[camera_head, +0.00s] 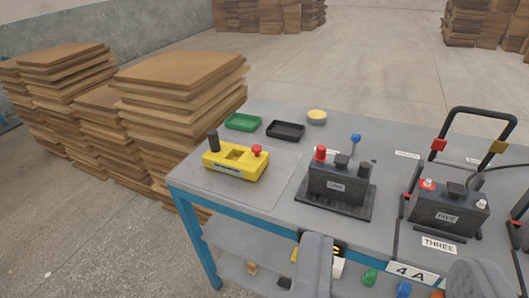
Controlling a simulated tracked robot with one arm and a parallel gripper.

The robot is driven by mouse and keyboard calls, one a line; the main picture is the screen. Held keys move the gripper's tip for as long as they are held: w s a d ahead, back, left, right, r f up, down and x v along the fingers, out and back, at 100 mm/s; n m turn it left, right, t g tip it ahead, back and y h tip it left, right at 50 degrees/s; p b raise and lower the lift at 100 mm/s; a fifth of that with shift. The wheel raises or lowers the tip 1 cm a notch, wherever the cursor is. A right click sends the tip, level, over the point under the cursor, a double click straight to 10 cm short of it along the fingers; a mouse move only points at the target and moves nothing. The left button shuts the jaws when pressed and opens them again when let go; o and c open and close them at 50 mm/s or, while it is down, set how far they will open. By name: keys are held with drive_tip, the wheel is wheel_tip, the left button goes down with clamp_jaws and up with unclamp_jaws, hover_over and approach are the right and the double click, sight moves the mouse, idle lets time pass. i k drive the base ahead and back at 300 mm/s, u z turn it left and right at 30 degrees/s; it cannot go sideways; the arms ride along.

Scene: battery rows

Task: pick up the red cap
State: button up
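A red cap (320,153) stands upright on the left post of the black battery labelled ONE (336,185), on the table. A black cap (364,171) is on that battery's right side. My gripper (396,250) shows at the bottom edge as two grey fingers spread wide apart, nearer to me than the batteries. It is open, with nothing held between the visible parts. The red cap is ahead of it, up and to the left.
The grey table (275,195) has a blue frame and a lower shelf. A blue-topped lever (356,139) stands close behind battery ONE. Battery FIVE (447,217) and a tall black handle (482,111) are at right. Green (243,121) and black (286,130) trays lie behind.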

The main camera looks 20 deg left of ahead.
sight(321, 150)
drive_tip(key=u, duration=0.05)
drive_tip(key=k, duration=1.25)
drive_tip(key=u, duration=0.4)
drive_tip(key=i, duration=2.55)
drive_tip(key=z, duration=0.8)
